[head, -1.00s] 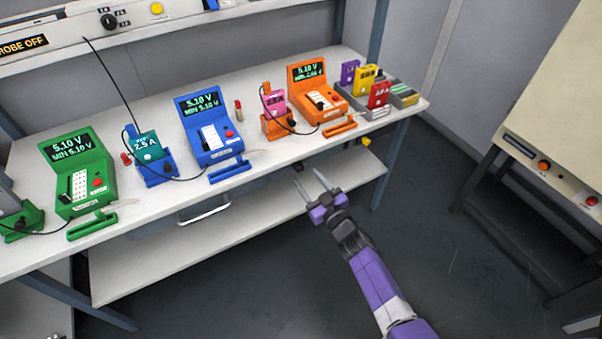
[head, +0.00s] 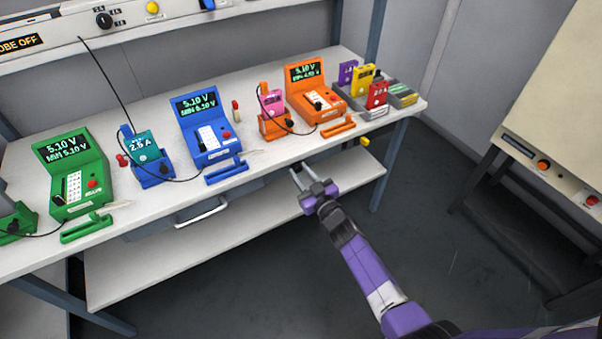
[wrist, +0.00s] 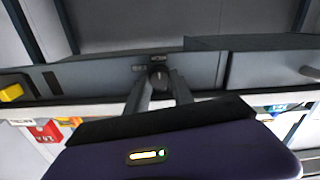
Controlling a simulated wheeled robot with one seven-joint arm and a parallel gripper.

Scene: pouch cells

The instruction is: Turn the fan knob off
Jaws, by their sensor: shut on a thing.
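The fan knob (wrist: 158,77) is a small dark round knob with a light pointer mark, on a grey front panel in the wrist view. Small label plates sit beside and above it, too small to read. My gripper (wrist: 159,92) has its two grey fingers on either side of the knob, shut on it. In the head view my gripper (head: 299,168) reaches to the front edge of the bench, below the orange tester. The knob cannot be made out there.
The white bench (head: 300,148) carries a green tester (head: 80,175), a blue tester (head: 207,125) and an orange tester (head: 315,92). A drawer handle (head: 202,213) lies left of my gripper. A cream cabinet (head: 560,95) stands right. The floor between is clear.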

